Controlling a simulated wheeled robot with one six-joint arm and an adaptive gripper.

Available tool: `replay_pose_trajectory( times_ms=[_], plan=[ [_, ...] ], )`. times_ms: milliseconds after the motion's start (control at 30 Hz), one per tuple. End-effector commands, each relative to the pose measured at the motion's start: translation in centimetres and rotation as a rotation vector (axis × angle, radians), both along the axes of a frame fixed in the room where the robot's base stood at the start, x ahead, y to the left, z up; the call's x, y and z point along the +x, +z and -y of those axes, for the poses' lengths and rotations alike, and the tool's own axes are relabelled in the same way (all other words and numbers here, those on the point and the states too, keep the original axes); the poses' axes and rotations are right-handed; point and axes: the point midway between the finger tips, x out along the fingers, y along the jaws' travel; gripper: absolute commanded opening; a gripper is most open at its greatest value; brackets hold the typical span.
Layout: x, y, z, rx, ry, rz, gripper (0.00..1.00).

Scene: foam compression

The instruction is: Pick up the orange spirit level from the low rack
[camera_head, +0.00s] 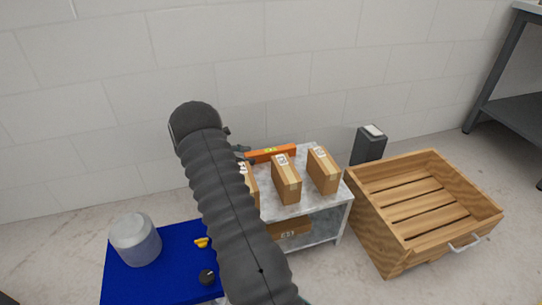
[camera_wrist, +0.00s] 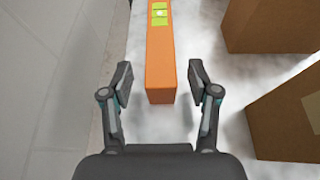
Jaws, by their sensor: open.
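The orange spirit level (camera_head: 270,154) lies along the back edge of the low rack's grey-white top (camera_head: 315,208), behind the cardboard boxes. In the wrist view the level (camera_wrist: 160,55) runs away from me, with a green-yellow vial window near its far end. My gripper (camera_wrist: 160,85) is open, with one finger on each side of the level's near end and a gap on both sides. In the head view my arm covers the left part of the rack, and my gripper (camera_head: 238,148) shows only in part at the level's left end.
Cardboard boxes (camera_head: 286,179) stand on the rack close to the level; in the wrist view boxes (camera_wrist: 285,118) are to the right. A wall (camera_wrist: 45,75) is to the left there. A wooden crate (camera_head: 467,233) and a dark grey bin (camera_head: 368,147) stand right of the rack.

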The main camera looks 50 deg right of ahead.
Motion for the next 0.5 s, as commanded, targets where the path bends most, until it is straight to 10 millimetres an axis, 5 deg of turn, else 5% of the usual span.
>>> replay_pose_trajectory(
  times_ms=[500],
  plan=[
    [-2.4, -1.4, 4.0, 0.000, -0.001, 0.000, 0.60]
  ],
)
